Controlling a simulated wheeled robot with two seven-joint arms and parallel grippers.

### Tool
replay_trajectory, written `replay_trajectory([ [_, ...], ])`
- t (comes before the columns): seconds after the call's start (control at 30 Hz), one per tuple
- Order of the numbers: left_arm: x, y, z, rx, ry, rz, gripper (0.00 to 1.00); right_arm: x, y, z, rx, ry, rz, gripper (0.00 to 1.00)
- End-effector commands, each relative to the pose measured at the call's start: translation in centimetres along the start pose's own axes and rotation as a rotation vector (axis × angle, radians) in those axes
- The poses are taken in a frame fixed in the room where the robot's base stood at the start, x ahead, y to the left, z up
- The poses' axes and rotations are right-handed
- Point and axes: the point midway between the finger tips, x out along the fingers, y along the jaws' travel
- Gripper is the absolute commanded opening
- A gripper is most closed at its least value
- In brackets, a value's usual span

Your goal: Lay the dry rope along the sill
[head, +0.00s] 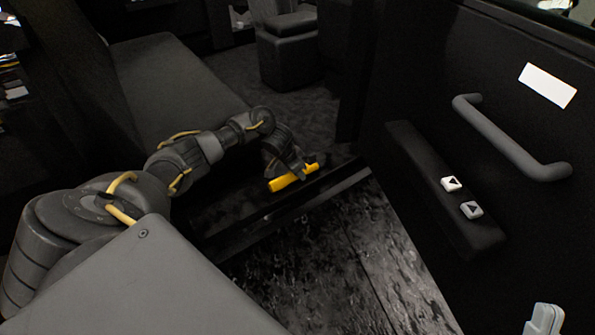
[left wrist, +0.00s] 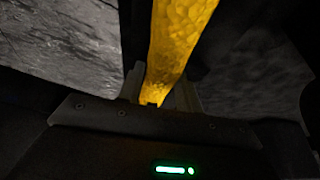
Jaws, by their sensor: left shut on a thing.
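A short yellow piece, which looks like the rope (head: 281,184), is in the grip of my left gripper (head: 294,170) in the head view. It lies just above the inner side of a dark sill strip (head: 290,217), roughly in line with it. I cannot tell whether it touches the sill. In the left wrist view the yellow rope (left wrist: 178,45) has a lumpy, shiny surface. It runs up from between the two fingers of the left gripper (left wrist: 157,98), which are shut on it. My right gripper is not in view.
The door panel on the right has a grey handle (head: 512,140) and an armrest (head: 435,175) with two light switches. Rough, wet-looking ground (head: 330,270) lies beside the sill. A long seat (head: 175,85) stands behind my left arm. A small light-grey object (head: 545,320) is at bottom right.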

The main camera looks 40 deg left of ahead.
Motion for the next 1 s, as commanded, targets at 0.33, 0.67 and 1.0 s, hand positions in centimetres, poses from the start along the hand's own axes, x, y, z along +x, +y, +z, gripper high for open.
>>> replay_trajectory([
  [0.33,0.48,0.01,0.15,0.0,0.001,0.0,0.09,-0.16,0.0,0.15,0.0,-0.001,0.0,0.0],
  [0.67,0.68,0.0,0.24,0.001,0.001,0.0,0.58,-0.2,-0.01,0.18,0.0,-0.001,0.0,0.0],
  [1.0,0.7,0.0,0.29,0.0,0.0,0.0,0.6,-0.17,0.06,0.0,-0.001,0.011,0.002,0.0],
])
